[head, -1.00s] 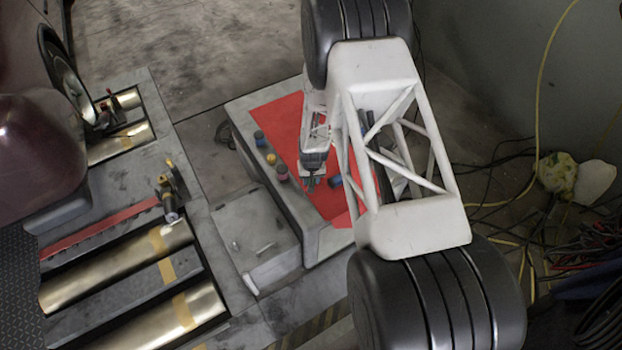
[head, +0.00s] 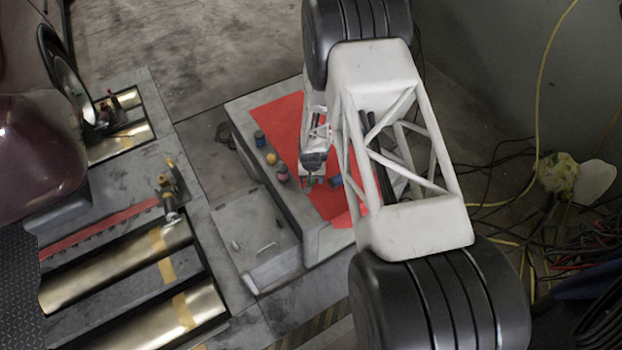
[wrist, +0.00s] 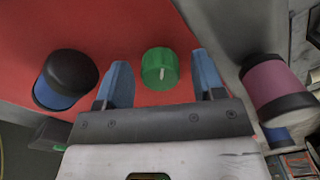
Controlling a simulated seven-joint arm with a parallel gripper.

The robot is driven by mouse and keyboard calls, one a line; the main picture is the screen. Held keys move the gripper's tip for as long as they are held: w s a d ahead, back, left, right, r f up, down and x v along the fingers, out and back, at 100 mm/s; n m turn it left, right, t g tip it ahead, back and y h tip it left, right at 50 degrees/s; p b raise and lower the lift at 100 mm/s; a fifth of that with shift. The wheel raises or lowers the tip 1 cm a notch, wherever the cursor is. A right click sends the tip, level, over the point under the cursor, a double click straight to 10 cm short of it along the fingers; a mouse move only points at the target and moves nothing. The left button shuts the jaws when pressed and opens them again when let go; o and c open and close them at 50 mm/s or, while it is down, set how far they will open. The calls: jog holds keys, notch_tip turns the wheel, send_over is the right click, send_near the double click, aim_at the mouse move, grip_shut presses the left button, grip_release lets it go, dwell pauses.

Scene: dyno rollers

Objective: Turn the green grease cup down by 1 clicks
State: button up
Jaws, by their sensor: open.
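The green grease cup (wrist: 160,68) stands on the red surface in the wrist view, with a pale mark on its top. My gripper (wrist: 162,78) is open, with one blue finger on each side of the cup. Gaps show between the cup and both fingers, so it is not gripped. In the head view my gripper (head: 315,182) is low over the red panel (head: 285,115), and the cup is too small there to make out clearly.
A blue cup with a black cap (wrist: 65,80) stands left of my gripper in the wrist view. A pink one with black ends (wrist: 272,88) is close on the right. In the head view a yellow cup (head: 271,158) stands near the panel's left edge.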

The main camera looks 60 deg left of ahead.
jog(key=shift+r, duration=0.15)
jog(key=shift+w+r, duration=0.15)
jog(key=shift+r, duration=3.6)
jog(key=shift+d+r, duration=0.1)
